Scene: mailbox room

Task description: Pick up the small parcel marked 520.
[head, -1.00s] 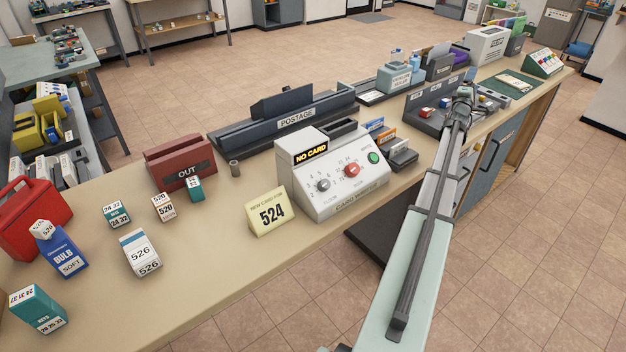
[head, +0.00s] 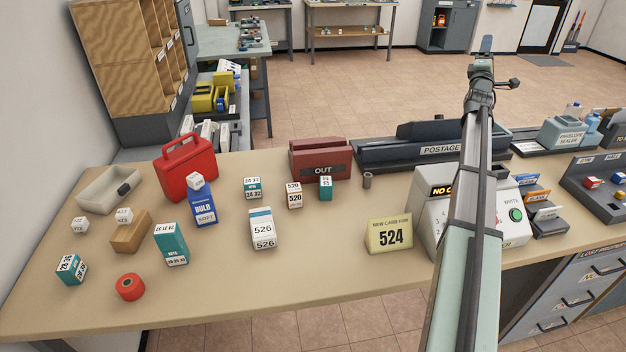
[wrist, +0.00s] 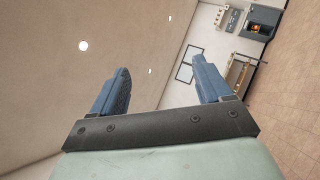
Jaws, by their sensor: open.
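A small white parcel (head: 294,196) with an orange edge, marked 520, stands on the counter left of the red OUT tray (head: 321,170). My gripper (head: 486,45) is raised high at the right, far from both and above the level of the counter. In the wrist view its two blue-grey fingers (wrist: 161,64) are apart with nothing between them.
The card machine (head: 510,200) is partly behind my arm. The counter's front middle (head: 320,265) is clear.

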